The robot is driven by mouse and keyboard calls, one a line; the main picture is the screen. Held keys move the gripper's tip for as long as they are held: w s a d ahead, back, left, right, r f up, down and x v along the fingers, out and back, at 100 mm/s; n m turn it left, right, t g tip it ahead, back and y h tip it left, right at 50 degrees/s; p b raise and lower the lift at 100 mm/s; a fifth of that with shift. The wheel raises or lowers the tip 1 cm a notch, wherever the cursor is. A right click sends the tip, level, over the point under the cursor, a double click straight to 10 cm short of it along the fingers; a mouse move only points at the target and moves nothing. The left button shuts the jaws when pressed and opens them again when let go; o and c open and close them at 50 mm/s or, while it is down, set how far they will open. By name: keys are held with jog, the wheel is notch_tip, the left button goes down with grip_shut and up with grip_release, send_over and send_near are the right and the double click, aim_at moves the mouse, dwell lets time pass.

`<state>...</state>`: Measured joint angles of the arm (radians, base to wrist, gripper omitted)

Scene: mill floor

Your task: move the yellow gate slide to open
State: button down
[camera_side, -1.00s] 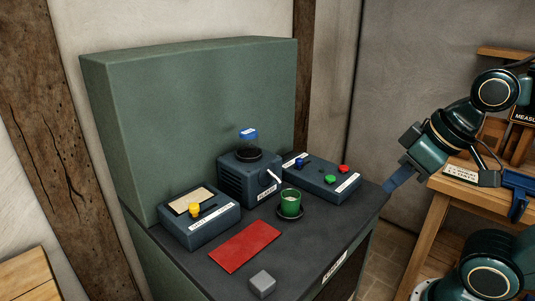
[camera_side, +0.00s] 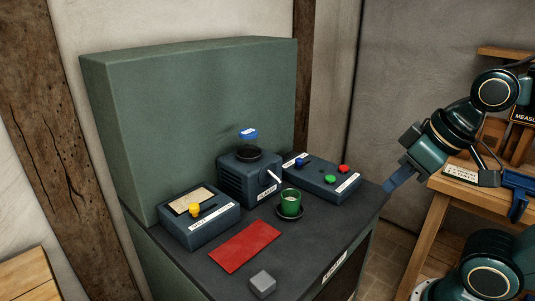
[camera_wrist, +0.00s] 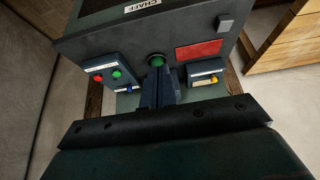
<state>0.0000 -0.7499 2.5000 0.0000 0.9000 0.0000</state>
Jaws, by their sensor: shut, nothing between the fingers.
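The yellow gate slide (camera_side: 194,209) is a small yellow knob on a dark blue box (camera_side: 205,228) with a pale plate on top, at the left of the dark bench top. The knob stands by the plate's near edge; I cannot read the box's label. In the wrist view the knob (camera_wrist: 214,79) shows at the right. My gripper (camera_side: 392,186) is shut and empty, off the bench's right edge, well apart from the slide. In the wrist view the shut fingers (camera_wrist: 157,88) point toward the bench.
A blue machine (camera_side: 249,177) with a white lever stands mid-bench. A button box (camera_side: 322,183) is at right. A tall green panel (camera_side: 200,120) stands behind.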

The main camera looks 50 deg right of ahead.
jog(key=c, duration=2.2)
grip_release()
jog(key=c, duration=1.5)
grip_release()
jog(key=shift+w+r, duration=0.1)
jog(key=o, duration=0.3)
jog(key=shift+w+r, duration=0.2)
jog(key=w+a+r+n+g, duration=0.1)
jog(key=w+a+r+n, duration=0.2)
jog(key=w, duration=0.7)
jog(key=w+a+r+n+g, duration=0.25)
jog(key=w+r, duration=0.25)
jog(key=w, duration=0.6)
jog(key=w+a+f+n+g, duration=0.1)
jog(key=w+a+f, duration=0.3)
jog(key=w+a, duration=0.2)
jog(key=w+a+f+n+g, duration=0.1)
jog(key=w+a+f, duration=0.3)
jog(key=w, duration=0.5)
jog(key=a+n, duration=0.1)
jog(key=a, duration=0.1)
jog(key=shift+w+a+f, duration=0.2)
jog(key=shift+w+a, duration=0.05)
jog(key=shift+a, duration=0.05)
jog(key=shift+f+n, duration=0.15)
jog(key=shift+n, duration=0.1)
